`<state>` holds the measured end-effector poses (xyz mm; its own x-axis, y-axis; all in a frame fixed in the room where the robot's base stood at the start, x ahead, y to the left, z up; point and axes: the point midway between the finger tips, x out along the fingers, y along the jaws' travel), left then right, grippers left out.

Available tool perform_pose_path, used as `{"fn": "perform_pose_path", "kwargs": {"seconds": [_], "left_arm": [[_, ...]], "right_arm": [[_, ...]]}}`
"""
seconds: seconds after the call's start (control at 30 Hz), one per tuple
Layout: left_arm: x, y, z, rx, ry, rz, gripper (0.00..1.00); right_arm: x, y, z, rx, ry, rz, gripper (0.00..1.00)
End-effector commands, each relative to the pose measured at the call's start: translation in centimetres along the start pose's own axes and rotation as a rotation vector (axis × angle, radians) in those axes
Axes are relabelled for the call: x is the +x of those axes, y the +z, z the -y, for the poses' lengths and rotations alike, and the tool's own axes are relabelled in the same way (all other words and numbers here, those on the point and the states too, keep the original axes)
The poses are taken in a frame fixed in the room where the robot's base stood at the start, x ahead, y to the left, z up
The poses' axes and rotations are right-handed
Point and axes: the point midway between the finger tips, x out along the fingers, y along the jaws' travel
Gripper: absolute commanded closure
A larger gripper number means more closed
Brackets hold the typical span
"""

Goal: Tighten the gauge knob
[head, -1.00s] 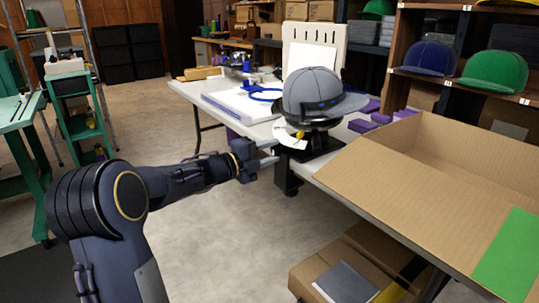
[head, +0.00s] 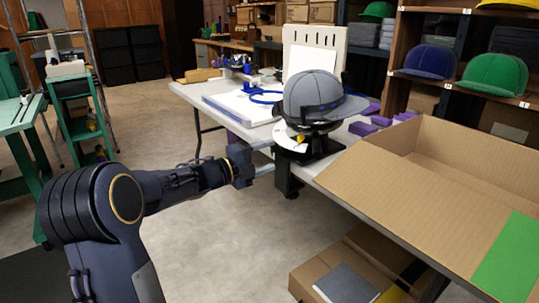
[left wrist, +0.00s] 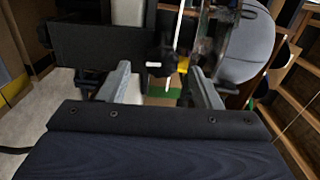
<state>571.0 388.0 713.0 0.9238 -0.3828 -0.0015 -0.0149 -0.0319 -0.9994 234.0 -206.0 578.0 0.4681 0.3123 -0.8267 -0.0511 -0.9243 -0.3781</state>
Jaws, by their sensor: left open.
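A grey cap (head: 315,95) sits on a black press stand (head: 318,150) at the table's near corner. A white gauge plate (head: 291,137) with a small yellow part (head: 301,138) is on the stand's front, below the cap. My left gripper (head: 266,157) is open and empty, just left of the stand. In the left wrist view a small dark knob (left wrist: 161,60) with white marks shows beyond and between the open fingertips (left wrist: 158,78), apart from them as far as I can tell. The cap (left wrist: 246,48) is at the upper right there. My right gripper is not in view.
The white table (head: 222,95) holds a blue ring (head: 264,96) and several purple blocks. A large open cardboard box (head: 430,175) is close to the stand's right. More boxes (head: 345,280) are on the floor below.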

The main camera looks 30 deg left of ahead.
Motion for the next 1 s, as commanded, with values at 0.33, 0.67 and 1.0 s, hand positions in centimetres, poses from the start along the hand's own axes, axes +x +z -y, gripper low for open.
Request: {"fn": "perform_pose_path", "kwargs": {"seconds": [0.33, 0.67, 1.0], "left_arm": [[-5.5, 0.1, 0.2, 0.000, 0.001, 0.003, 0.42], [-6.3, 0.0, 0.0, 0.000, -0.001, 0.000, 0.42], [-6.2, 0.0, 0.1, -0.002, -0.001, 0.004, 0.42]], "right_arm": [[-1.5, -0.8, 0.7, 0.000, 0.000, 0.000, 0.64], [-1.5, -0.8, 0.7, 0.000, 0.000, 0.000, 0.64], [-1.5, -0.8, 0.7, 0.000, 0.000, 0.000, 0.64]]}}
